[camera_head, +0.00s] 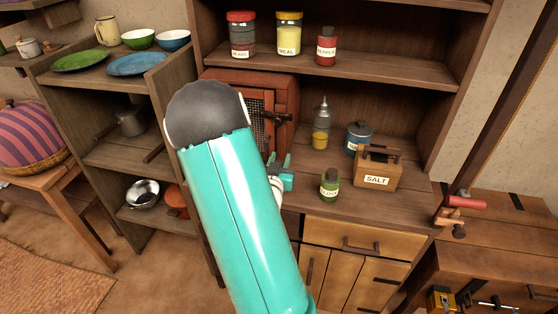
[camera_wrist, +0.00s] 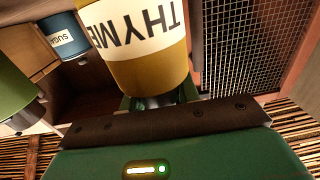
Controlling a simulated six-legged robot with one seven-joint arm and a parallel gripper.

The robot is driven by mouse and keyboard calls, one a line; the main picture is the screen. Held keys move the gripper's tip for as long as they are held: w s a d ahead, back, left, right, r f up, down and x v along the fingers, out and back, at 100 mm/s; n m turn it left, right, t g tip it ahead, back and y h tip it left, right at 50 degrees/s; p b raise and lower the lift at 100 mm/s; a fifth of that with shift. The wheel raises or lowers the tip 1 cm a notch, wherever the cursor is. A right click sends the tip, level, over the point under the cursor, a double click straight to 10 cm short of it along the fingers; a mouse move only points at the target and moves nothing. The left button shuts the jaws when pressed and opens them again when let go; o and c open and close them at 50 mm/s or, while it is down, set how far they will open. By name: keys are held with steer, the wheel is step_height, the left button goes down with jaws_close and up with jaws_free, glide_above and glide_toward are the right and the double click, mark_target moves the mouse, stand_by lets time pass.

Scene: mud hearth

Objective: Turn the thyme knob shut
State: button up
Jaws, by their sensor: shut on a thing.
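A mustard-yellow container with a white THYME label (camera_wrist: 148,62) fills the upper middle of the wrist view, with its lettering upside down in the picture. My gripper (camera_wrist: 158,102) is right against its lower end, its fingertips partly hidden behind that end. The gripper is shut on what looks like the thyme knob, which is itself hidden. In the head view my gripper (camera_head: 279,161) is in front of the mesh-door cabinet, just beyond my teal arm. The THYME label cannot be read in that view.
A reddish wooden cabinet (camera_head: 288,92) with a mesh door stands behind my arm. A yellow bottle with a grey top (camera_head: 320,140), a green jar (camera_head: 330,188), a blue pot (camera_head: 357,138) and a SALT box (camera_head: 377,172) stand to its right.

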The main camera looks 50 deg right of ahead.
steer(key=m+g, duration=0.1)
steer(key=g, duration=0.1)
steer(key=m+g+h, duration=0.1)
steer(key=m+g, duration=0.2)
steer(key=g, duration=0.1)
steer(key=shift+s+g+h, duration=0.25)
steer(key=shift+g+h, duration=0.05)
steer(key=m+g, duration=0.1)
steer(key=g, duration=0.1)
steer(key=m+g, duration=0.3)
steer(key=shift+s+f+g, duration=0.1)
steer(key=shift+s+g, duration=0.2)
steer(key=shift+s, duration=0.05)
steer(key=m+g+y, duration=0.1)
steer(key=g, duration=0.1)
steer(key=m+g+y, duration=0.1)
steer(key=m+g, duration=0.1)
steer(key=m+g+y, duration=0.1)
steer(key=g, duration=0.1)
steer(key=shift+s+m+y, duration=0.3)
steer(key=shift+s+y, duration=0.1)
steer(key=shift+s+a+m+g+y, duration=0.1)
steer(key=shift+a+m+g+y, duration=0.05)
steer(key=shift+m+g+y, duration=0.75)
steer(key=shift+s+a+m+g+y, duration=0.1)
steer(key=shift+a+m+g+y, duration=0.05)
steer(key=shift+m+g+y, duration=0.7)
steer(key=shift+g+y, duration=0.35)
steer(key=shift+g, duration=0.1)
steer(key=o, duration=1)
